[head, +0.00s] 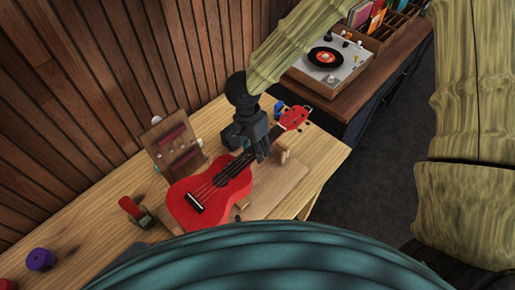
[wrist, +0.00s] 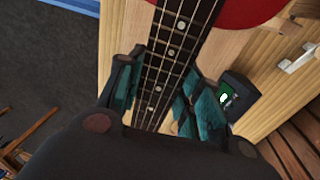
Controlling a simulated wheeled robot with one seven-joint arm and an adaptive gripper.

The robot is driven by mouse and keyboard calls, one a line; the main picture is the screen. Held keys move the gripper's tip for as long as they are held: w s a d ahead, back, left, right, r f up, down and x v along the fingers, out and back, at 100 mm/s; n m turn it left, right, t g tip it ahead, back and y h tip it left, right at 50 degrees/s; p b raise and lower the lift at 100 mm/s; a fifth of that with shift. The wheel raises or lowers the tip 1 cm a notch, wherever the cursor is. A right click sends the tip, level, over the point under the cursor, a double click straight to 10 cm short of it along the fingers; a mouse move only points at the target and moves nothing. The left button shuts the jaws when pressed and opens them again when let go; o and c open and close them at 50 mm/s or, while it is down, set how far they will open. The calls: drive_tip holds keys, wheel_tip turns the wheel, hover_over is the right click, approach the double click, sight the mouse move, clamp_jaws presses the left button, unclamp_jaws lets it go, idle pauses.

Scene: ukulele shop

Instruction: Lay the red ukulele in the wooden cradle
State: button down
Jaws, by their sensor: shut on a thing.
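The red ukulele (head: 207,203) lies slantwise over the workbench in the head view, body at lower left and red headstock (head: 294,118) at upper right. My gripper (head: 261,155) is shut around its neck. In the wrist view the dark fretboard (wrist: 172,50) runs between my teal-padded fingers (wrist: 157,102), and part of the red body (wrist: 245,10) shows at the top. The wooden cradle (head: 283,153) shows as a light block beside the neck, on a flat board; the ukulele hides much of it. I cannot tell whether the ukulele touches the cradle.
A wooden stand with red items (head: 176,146) is behind the ukulele. A red-and-green item (head: 134,211) and a purple roll (head: 40,260) lie to the left. A dark box (wrist: 236,97) is close to my fingers. A turntable (head: 325,60) stands on the cabinet behind.

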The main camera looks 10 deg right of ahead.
drive_tip(key=shift+f+b, duration=0.8)
drive_tip(key=shift+f, duration=2.2)
drive_tip(key=shift+f+b, duration=0.4)
drive_tip(key=shift+f, duration=1.75)
drive_tip(key=c, duration=0.9)
unclamp_jaws()
drive_tip(key=shift+r, duration=0.2)
drive_tip(key=shift+r+p, duration=0.8)
drive_tip(key=shift+p, duration=0.45)
